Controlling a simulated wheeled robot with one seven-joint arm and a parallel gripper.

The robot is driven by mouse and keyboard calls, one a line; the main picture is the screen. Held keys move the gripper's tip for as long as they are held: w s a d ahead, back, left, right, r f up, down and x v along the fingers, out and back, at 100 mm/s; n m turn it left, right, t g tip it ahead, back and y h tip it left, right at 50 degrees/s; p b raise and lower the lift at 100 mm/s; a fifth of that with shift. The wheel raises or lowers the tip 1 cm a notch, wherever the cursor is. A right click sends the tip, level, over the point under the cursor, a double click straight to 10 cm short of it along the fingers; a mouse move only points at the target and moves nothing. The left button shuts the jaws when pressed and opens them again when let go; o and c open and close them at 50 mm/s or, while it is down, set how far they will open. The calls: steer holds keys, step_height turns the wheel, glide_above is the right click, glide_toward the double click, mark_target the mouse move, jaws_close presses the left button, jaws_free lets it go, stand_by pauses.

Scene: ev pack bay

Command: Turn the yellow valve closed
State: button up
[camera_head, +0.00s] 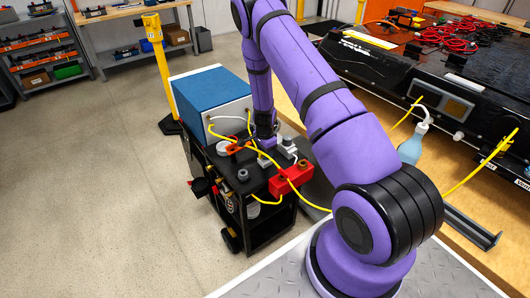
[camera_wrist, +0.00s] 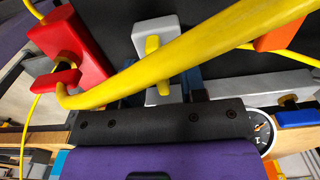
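In the wrist view, a grey block (camera_wrist: 162,32) carries a small yellow handle (camera_wrist: 152,46), which looks like the yellow valve. A thick yellow hose crosses in front of it and hides part of it. In the head view, a grey fitting (camera_head: 284,150) on the cart top may be the same block; its handle is too small to make out. My gripper (camera_head: 265,137) points down over the cart top, close to the left of that fitting.
A red block (camera_head: 291,179) with a yellow hose sits at the cart's front right corner; it also shows in the wrist view (camera_wrist: 75,45). A gauge (camera_wrist: 262,130) is at lower right there. A blue box (camera_head: 212,95) stands behind on the cart. A workbench (camera_head: 470,240) borders the right side. Floor at left is clear.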

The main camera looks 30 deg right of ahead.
steer(key=shift+r, duration=0.1)
step_height(320, 180, up, 11)
steer(key=shift+f, duration=0.2)
stand_by(0.7)
steer(key=s+a+r+n+t+y, duration=0.1)
steer(key=s+a+r+n, duration=0.25)
steer(key=r, duration=0.75)
steer(key=s+a+r+n+t, duration=0.1)
steer(key=s+a+r+n, duration=0.2)
steer(key=r, duration=0.7)
steer(key=s+a+r+n+t+y, duration=0.1)
steer(key=s+a+r+n, duration=0.3)
steer(key=r, duration=0.7)
steer(key=s+a+r+n, duration=0.1)
steer(key=s+r, duration=0.3)
steer(key=s, duration=0.4)
steer(key=s+a+r+n+t+h, duration=0.1)
steer(key=s+a+r+n, duration=0.1)
steer(key=s, duration=0.6)
steer(key=s+a+r+n+t+h, duration=0.1)
steer(key=s+a+r+n, duration=0.1)
steer(key=s+r+n, duration=0.2)
steer(key=shift+s+r, duration=0.85)
steer(key=shift+s, duration=1.05)
